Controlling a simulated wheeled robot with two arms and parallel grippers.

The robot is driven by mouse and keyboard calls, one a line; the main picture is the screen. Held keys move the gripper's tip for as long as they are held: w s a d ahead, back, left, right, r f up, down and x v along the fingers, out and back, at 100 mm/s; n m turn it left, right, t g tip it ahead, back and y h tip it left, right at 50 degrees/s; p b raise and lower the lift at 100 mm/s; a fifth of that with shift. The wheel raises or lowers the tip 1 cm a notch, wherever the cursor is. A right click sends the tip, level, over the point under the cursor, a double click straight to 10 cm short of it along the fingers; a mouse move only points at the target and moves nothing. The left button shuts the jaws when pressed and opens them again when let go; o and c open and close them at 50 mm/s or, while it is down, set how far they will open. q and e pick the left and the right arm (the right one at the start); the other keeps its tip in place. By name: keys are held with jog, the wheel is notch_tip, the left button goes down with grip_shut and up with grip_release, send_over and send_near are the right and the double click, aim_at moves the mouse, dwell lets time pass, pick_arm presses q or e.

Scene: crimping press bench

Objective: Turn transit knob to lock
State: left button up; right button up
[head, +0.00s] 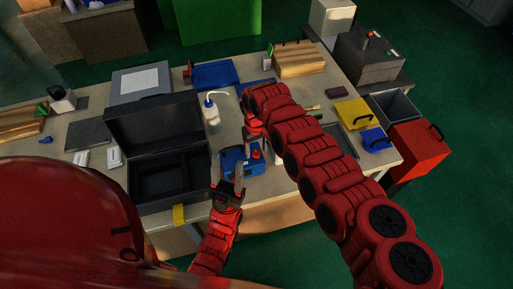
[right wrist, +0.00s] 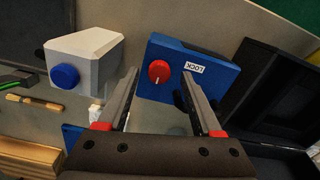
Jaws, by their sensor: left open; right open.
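The blue box (right wrist: 205,65) carries a red knob (right wrist: 159,71) with a white pointer line, and a white LOCK label (right wrist: 194,67) beside it. In the right wrist view the line points down the picture, not at the label. My right gripper (right wrist: 160,77) is open, its fingers on either side of the knob in the picture; contact cannot be told. In the head view the blue box (head: 232,160) is partly hidden by my grippers. My left gripper (head: 228,172) is open at the box's near left side. My right gripper (head: 254,132) points down over the box.
A white device with a blue knob (right wrist: 65,76) stands beside the box. An open black case (head: 160,180) lies left of it, and a white bottle (head: 210,112) stands behind. Blue trays (head: 214,75) and a wooden crate (head: 299,60) are farther back.

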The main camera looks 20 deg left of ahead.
jog(key=shift+f, duration=0.6)
grip_shut()
